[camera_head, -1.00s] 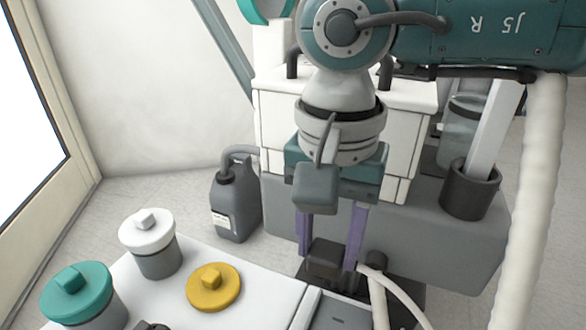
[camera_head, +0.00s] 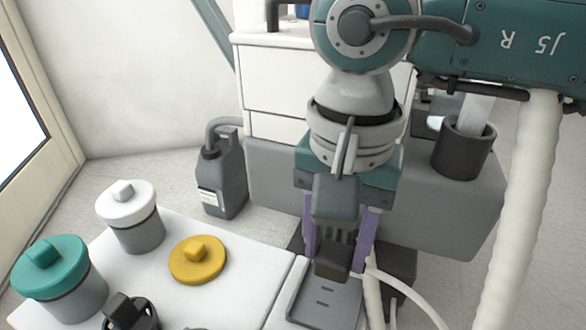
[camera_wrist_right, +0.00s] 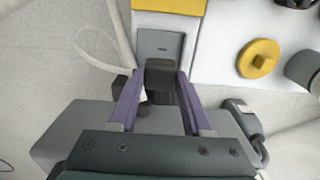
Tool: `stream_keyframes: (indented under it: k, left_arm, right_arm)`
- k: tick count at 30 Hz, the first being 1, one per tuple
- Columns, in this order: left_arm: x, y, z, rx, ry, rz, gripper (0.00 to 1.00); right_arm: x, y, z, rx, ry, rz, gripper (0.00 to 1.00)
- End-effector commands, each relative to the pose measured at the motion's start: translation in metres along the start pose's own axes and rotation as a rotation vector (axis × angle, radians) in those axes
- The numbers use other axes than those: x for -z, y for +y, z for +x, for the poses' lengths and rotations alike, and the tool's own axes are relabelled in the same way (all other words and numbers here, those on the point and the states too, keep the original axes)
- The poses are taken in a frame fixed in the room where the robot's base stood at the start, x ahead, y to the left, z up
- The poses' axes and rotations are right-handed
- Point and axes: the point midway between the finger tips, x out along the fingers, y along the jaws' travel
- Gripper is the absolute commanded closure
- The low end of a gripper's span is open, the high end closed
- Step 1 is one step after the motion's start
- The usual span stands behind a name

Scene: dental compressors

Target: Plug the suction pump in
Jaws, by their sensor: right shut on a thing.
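My right gripper (camera_head: 338,250) has two purple fingers and is shut on a dark block-shaped plug (camera_head: 332,262) with a ribbed part above it. The right wrist view shows the plug (camera_wrist_right: 161,72) between the fingertips. The panel also shows in the wrist view (camera_wrist_right: 160,44). A white cable (camera_head: 415,290) curves away beside the right finger; its join to the plug is hidden. I cannot tell which unit is the suction pump. My left gripper is out of view.
A white worktop (camera_head: 225,290) carries a teal-lidded jar (camera_head: 62,275), a white-lidded jar (camera_head: 131,215) and a yellow lid (camera_head: 198,259). A grey canister (camera_head: 220,185) stands on the floor beside a grey box (camera_head: 270,180). A dark cup (camera_head: 462,150) is at right.

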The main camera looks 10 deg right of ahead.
Motion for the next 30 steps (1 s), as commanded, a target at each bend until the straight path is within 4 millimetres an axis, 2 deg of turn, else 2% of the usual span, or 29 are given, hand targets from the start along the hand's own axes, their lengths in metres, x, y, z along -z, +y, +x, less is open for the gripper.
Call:
stream_keyframes:
  k: [15, 30]
  left_arm:
    - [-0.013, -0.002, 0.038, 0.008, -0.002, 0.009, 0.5]
    - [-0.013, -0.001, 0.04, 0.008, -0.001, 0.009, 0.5]
  right_arm:
    - [0.0, 0.0, 0.048, 0.0, -0.001, 0.001, 1.0]
    - [0.0, 0.0, 0.051, 0.0, -0.001, 0.0, 1.0]
